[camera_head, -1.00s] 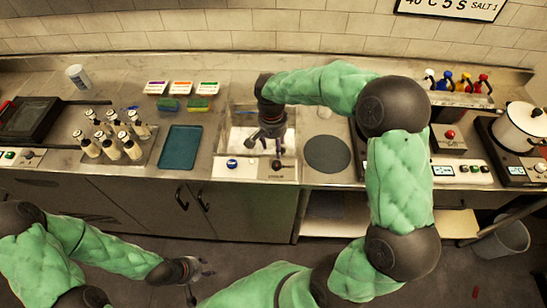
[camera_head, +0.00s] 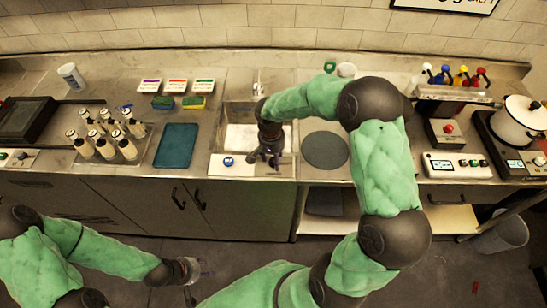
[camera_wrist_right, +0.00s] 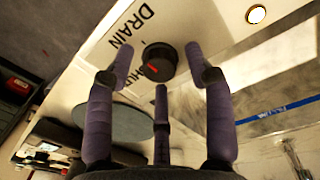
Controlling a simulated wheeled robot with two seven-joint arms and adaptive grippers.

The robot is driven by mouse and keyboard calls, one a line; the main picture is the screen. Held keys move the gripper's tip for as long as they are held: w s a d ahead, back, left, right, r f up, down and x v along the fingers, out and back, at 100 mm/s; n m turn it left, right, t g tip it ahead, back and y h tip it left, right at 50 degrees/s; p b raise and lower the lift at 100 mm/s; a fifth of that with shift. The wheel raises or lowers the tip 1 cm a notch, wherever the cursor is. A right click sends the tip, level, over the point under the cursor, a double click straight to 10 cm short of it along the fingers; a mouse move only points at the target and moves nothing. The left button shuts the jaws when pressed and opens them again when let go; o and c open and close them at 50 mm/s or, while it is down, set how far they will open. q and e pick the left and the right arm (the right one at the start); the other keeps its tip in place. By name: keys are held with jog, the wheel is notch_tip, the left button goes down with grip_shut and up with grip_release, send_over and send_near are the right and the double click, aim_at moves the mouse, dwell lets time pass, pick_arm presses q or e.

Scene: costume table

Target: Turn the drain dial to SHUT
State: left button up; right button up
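The drain dial (camera_wrist_right: 158,62) is a round black knob with a red mark, on the pale sink-front panel in the right wrist view. The red mark is at the knob's lower left, on the side of the partly hidden SHUT lettering (camera_wrist_right: 123,66). The word DRAIN (camera_wrist_right: 134,24) is above it. My right gripper (camera_wrist_right: 160,80) is open, its purple-grey fingers spread around the near side of the dial; I cannot tell whether they touch it. In the head view my right gripper (camera_head: 267,154) covers the dial. My left gripper (camera_head: 195,270) is open and empty, low in front of the cabinets.
The sink basin (camera_head: 240,137) lies behind the panel, with a blue knob (camera_head: 228,161) to the left. A dark round mat (camera_head: 325,150) is right of the sink and a teal mat (camera_head: 176,146) left. Bottles (camera_head: 104,150), a control box (camera_head: 455,165) and a pot (camera_head: 522,125) stand farther out.

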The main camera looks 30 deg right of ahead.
grip_shut()
jog(key=shift+n, duration=0.3)
jog(key=n, duration=0.4)
jog(key=shift+n+p, duration=0.3)
jog(key=n+p, duration=0.1)
jog(key=n, duration=0.3)
jog(key=shift+r+n, duration=0.1)
jog(key=shift+n, duration=0.2)
jog(key=n+p, duration=0.1)
jog(key=n, duration=0.3)
jog(key=shift+s+t, duration=0.1)
jog(key=shift+t, duration=0.3)
jog(key=shift+n+p, duration=0.9)
jog(key=shift+n, duration=1.1)
